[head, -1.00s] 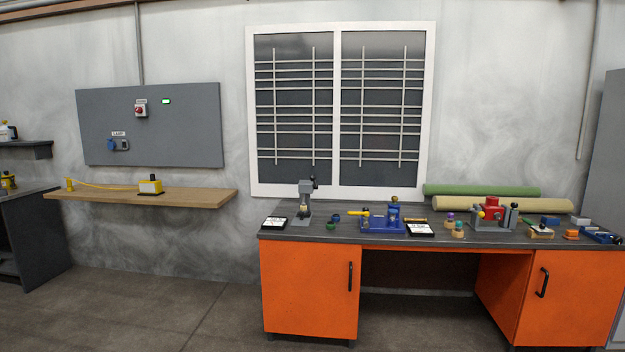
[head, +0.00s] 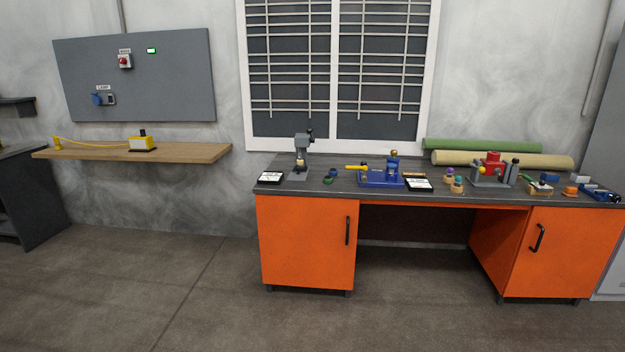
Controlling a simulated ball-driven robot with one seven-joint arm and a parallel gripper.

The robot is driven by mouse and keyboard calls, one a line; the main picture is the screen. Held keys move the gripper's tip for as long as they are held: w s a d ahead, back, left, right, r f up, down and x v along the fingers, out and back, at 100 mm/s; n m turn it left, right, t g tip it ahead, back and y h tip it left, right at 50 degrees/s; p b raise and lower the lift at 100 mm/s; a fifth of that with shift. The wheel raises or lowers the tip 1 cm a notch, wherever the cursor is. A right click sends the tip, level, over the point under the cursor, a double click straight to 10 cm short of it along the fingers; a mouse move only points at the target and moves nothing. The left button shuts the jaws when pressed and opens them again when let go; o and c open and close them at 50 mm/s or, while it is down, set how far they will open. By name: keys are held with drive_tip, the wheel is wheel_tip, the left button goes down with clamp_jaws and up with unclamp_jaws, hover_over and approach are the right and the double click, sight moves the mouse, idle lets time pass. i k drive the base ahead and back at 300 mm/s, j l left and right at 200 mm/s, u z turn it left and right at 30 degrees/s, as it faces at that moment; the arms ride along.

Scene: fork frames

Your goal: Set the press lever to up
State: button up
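A grey upright machine that looks like a small press (head: 301,150) stands at the left end of the dark bench top (head: 340,190). A dark lever with a black knob (head: 310,132) shows at its upper right; its exact angle is too small to tell. No label shows which one is called the press. My gripper is not in view.
The bench has orange cabinets (head: 307,243) with an open knee space between them. Black-and-white cards (head: 270,177), small knobs and rolls (head: 500,160) lie on top. The floor (head: 200,290) in front is clear.

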sight(310, 130)
drive_tip(key=i+u, duration=0.1)
drive_tip(key=i, duration=0.75)
drive_tip(key=i+l+u, duration=0.1)
drive_tip(key=i, duration=0.75)
